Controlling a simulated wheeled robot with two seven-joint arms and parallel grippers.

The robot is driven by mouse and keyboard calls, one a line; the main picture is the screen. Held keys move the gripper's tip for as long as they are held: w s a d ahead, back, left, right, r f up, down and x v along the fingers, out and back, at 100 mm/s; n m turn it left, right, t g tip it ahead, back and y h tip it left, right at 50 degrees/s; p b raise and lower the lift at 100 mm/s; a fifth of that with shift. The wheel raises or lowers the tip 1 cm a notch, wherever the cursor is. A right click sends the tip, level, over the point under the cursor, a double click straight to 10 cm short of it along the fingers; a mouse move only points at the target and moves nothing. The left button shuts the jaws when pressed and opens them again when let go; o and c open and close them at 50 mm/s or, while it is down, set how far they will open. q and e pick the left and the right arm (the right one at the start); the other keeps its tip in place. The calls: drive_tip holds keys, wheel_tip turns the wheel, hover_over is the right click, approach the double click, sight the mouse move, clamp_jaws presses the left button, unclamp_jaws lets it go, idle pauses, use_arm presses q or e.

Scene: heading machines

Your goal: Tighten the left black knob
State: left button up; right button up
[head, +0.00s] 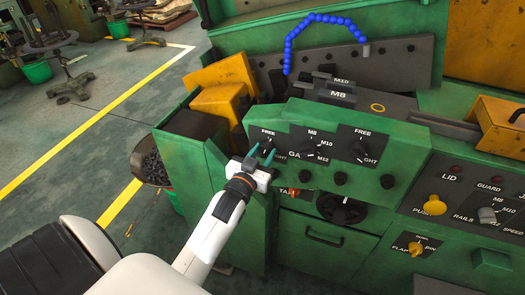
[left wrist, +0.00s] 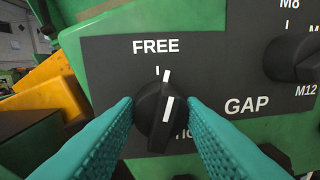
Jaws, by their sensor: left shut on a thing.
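The left black knob (left wrist: 152,112) sits on a dark plate marked FREE and GAP in the left wrist view. Its white line points up, leaning slightly right of the tick under FREE; the lower lettering is mostly hidden. In the head view this knob (head: 267,147) is at the left end of the green machine's sloped panel. My left gripper (head: 263,157) is at the knob. Its teal fingers (left wrist: 160,125) lie on both sides of the knob and are shut on it. My right gripper is not in view.
A middle knob (left wrist: 294,60) marked M8 to M12 stands to the right, and a right knob (head: 359,150) beyond it. A black handwheel (head: 341,209) and a yellow push button (head: 435,205) are lower. Yellow blocks (head: 222,88) stand behind left. Open floor lies left.

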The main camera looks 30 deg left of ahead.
use_arm(q)
drive_tip(key=m+p, duration=0.2)
drive_tip(key=m, duration=0.2)
drive_tip(key=shift+r+m, duration=0.15)
drive_tip(key=shift+m, duration=0.15)
drive_tip(key=m+p, duration=0.1)
drive_tip(key=m, duration=0.3)
drive_tip(key=shift+d+g, duration=0.1)
drive_tip(key=shift+g, duration=0.2)
drive_tip(key=m+p, duration=0.1)
drive_tip(key=m, duration=0.4)
drive_tip(key=shift+y, duration=0.4)
drive_tip(key=m, duration=0.5)
drive_tip(key=shift+d+m+y, duration=0.1)
drive_tip(key=shift+m+y, duration=0.2)
drive_tip(key=shift+y, duration=0.1)
drive_tip(key=o, duration=1)
